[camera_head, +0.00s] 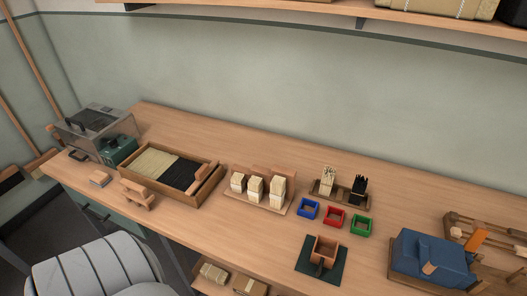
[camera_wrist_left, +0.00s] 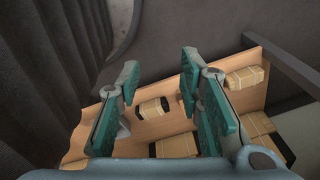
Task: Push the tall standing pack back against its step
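Three cream packs with pale tops stand in a row on a wooden stepped stand (camera_head: 262,208) in the middle of the bench. They are a left pack (camera_head: 238,183), a middle pack (camera_head: 255,190) and a right pack (camera_head: 277,190). The right one looks the tallest. Low wooden steps rise behind them; the gap between each pack and its step is too small to tell. My left gripper (camera_wrist_left: 158,75) shows in the left wrist view, its teal-padded fingers apart with nothing held between them. Neither gripper shows in the head view.
A wooden tray (camera_head: 208,191) of tan and black bristles lies left of the stand. Below my left gripper, a low wooden shelf (camera_wrist_left: 153,126) holds several wrapped packs. Bench behind the stand is clear.

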